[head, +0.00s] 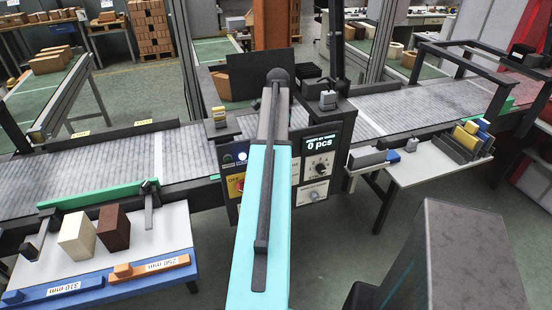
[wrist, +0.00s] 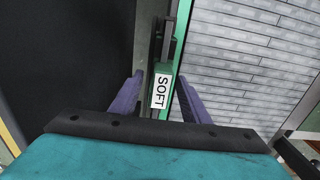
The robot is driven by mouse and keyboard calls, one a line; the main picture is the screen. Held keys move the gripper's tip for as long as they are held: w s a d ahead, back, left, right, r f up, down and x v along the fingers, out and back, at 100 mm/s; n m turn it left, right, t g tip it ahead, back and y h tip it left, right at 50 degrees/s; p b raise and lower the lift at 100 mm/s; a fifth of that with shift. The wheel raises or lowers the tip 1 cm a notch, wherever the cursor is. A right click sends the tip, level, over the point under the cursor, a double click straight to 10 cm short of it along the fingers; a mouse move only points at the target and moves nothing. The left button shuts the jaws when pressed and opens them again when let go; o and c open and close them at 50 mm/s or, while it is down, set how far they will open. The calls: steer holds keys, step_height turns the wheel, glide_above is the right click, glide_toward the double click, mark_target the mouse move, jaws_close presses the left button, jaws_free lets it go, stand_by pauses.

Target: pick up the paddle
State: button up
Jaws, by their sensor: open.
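In the wrist view, a green piece with a white label reading SOFT (wrist: 161,91) lies between the fingers of my gripper (wrist: 160,78), with a dark grey bar beyond it. I cannot tell for certain that it is the paddle. The two purple fingers stand apart, one on each side, with a gap visible on the right; contact on the left is unclear. In the head view my teal arm reaches up the middle, and its fingers and the SOFT piece are hidden.
A grey conveyor (head: 110,167) runs left and right of a control box (head: 318,165) showing 0 pcs. A cream block (head: 77,236) and brown block (head: 114,229) stand on the left table. Grey, blue and yellow pieces crowd the right table (head: 418,170). A dark surface (wrist: 70,60) fills the wrist view's left.

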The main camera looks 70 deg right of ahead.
steer(key=shift+c, duration=0.4)
jaws_close()
stand_by(0.9)
